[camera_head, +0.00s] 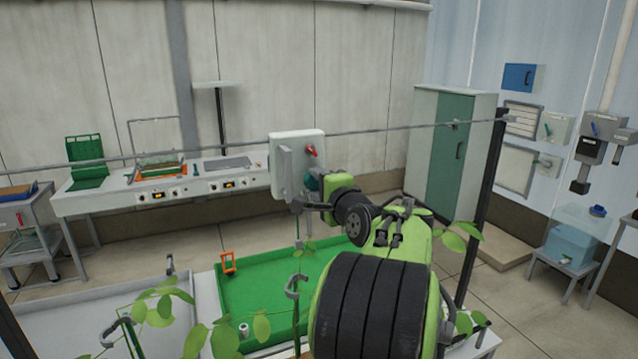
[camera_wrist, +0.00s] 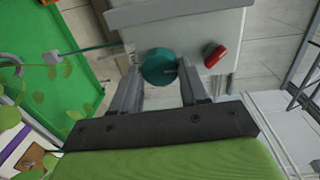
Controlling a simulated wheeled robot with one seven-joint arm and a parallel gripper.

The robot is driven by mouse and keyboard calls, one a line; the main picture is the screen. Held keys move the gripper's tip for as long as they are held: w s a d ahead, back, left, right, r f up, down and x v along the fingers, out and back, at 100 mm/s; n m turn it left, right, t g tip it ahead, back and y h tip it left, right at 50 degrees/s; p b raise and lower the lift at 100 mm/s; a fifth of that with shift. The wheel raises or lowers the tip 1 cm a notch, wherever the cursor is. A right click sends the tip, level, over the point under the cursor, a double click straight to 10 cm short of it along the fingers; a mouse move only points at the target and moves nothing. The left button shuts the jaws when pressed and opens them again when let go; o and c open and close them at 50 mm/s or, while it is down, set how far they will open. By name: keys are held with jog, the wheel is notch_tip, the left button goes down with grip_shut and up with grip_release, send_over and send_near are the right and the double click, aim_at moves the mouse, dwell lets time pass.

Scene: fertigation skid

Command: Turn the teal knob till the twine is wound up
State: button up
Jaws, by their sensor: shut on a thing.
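The teal knob (camera_wrist: 158,67) is on the front of a pale grey box, between my gripper's two grey fingers in the wrist view. In the head view the knob (camera_head: 312,181) is mostly hidden behind my gripper (camera_head: 318,190). My gripper (camera_wrist: 160,80) is shut on the knob. How much twine is wound up cannot be told.
A green tray (camera_head: 262,325) with leafy plants lies below my arm, beside a grey tray (camera_head: 80,320). A dark post (camera_head: 484,205) stands right of my arm. A bench (camera_head: 110,200) with control panels runs along the back wall. Floor is clear before the cabinet (camera_head: 425,150).

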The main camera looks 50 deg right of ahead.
jog(key=shift+f, duration=0.1)
dwell(0.3)
jog(key=o, duration=1.1)
jog(key=shift+c, duration=0.2)
jog(key=shift+s, duration=0.1)
jog(key=b+v, duration=0.3)
jog(key=v, duration=1.2)
jog(key=shift+s+a+b, duration=0.2)
jog(key=shift+s+b, duration=0.1)
jog(key=shift+b, duration=0.1)
